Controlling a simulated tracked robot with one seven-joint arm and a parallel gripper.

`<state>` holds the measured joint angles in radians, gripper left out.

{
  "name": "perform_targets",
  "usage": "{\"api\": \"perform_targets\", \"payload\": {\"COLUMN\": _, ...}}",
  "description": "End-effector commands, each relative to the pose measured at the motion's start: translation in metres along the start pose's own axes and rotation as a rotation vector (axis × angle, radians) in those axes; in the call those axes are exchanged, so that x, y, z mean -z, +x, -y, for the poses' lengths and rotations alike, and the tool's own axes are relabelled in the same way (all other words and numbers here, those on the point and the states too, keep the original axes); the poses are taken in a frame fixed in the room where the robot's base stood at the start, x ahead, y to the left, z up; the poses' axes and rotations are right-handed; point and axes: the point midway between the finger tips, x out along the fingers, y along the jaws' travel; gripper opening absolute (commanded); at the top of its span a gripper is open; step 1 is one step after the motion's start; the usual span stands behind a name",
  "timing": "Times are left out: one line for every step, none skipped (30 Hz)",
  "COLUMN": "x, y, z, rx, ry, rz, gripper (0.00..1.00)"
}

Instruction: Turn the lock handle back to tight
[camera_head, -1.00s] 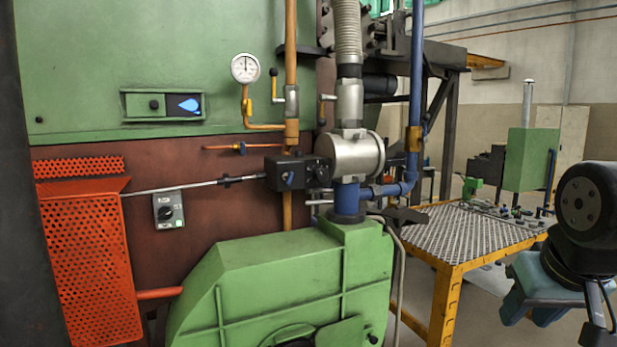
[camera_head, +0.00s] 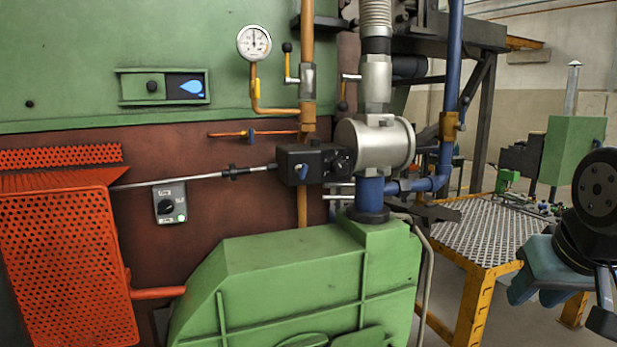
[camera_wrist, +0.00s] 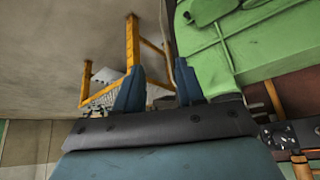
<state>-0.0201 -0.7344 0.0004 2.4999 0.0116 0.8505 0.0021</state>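The box also shows, tilted, at the wrist view's right edge (camera_wrist: 279,137).
A green blower housing (camera_head: 300,265) stands below the valve. An orange perforated guard (camera_head: 65,260) is at left, near a grey switch box (camera_head: 170,203). A yellow-framed grating platform (camera_head: 485,235) is at right. A pressure gauge (camera_head: 254,43) is above.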

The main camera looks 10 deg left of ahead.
Motion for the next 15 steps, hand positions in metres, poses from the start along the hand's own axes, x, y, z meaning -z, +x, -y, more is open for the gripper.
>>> {"api": "perform_targets", "payload": {"x": 0.008, "y": 0.006, "z": 0.001, "rx": 0.019, "ry": -0.015, "rz": -0.021, "gripper": 0.38}}
{"api": "perform_targets", "payload": {"x": 0.015, "y": 0.01, "z": 0.005, "rx": 0.032, "ry": -0.02, "rz": -0.041, "gripper": 0.38}}
{"api": "perform_targets", "payload": {"x": 0.025, "y": 0.015, "z": 0.012, "rx": 0.05, "ry": -0.028, "rz": -0.074, "gripper": 0.38}}
{"api": "perform_targets", "payload": {"x": 0.033, "y": 0.02, "z": 0.019, "rx": 0.067, "ry": -0.033, "rz": -0.1, "gripper": 0.38}}
{"api": "perform_targets", "payload": {"x": 0.042, "y": 0.024, "z": 0.027, "rx": 0.085, "ry": -0.038, "rz": -0.13, "gripper": 0.38}}
{"api": "perform_targets", "payload": {"x": 0.054, "y": 0.03, "z": 0.038, "rx": 0.109, "ry": -0.044, "rz": -0.172, "gripper": 0.38}}
{"api": "perform_targets", "payload": {"x": 0.063, "y": 0.034, "z": 0.046, "rx": 0.129, "ry": -0.047, "rz": -0.203, "gripper": 0.38}}
{"api": "perform_targets", "payload": {"x": 0.072, "y": 0.038, "z": 0.056, "rx": 0.148, "ry": -0.05, "rz": -0.235, "gripper": 0.38}}
{"api": "perform_targets", "payload": {"x": 0.083, "y": 0.043, "z": 0.068, "rx": 0.174, "ry": -0.051, "rz": -0.276, "gripper": 0.38}}
{"api": "perform_targets", "payload": {"x": 0.091, "y": 0.046, "z": 0.077, "rx": 0.193, "ry": -0.051, "rz": -0.308, "gripper": 0.38}}
{"api": "perform_targets", "payload": {"x": 0.098, "y": 0.049, "z": 0.086, "rx": 0.211, "ry": -0.051, "rz": -0.339, "gripper": 0.38}}
{"api": "perform_targets", "payload": {"x": 0.107, "y": 0.053, "z": 0.098, "rx": 0.236, "ry": -0.049, "rz": -0.379, "gripper": 0.38}}
{"api": "perform_targets", "payload": {"x": 0.114, "y": 0.055, "z": 0.108, "rx": 0.254, "ry": -0.049, "rz": -0.41, "gripper": 0.38}}
{"api": "perform_targets", "payload": {"x": 0.12, "y": 0.058, "z": 0.117, "rx": 0.272, "ry": -0.046, "rz": -0.439, "gripper": 0.38}}
{"api": "perform_targets", "payload": {"x": 0.127, "y": 0.06, "z": 0.13, "rx": 0.296, "ry": -0.043, "rz": -0.479, "gripper": 0.38}}
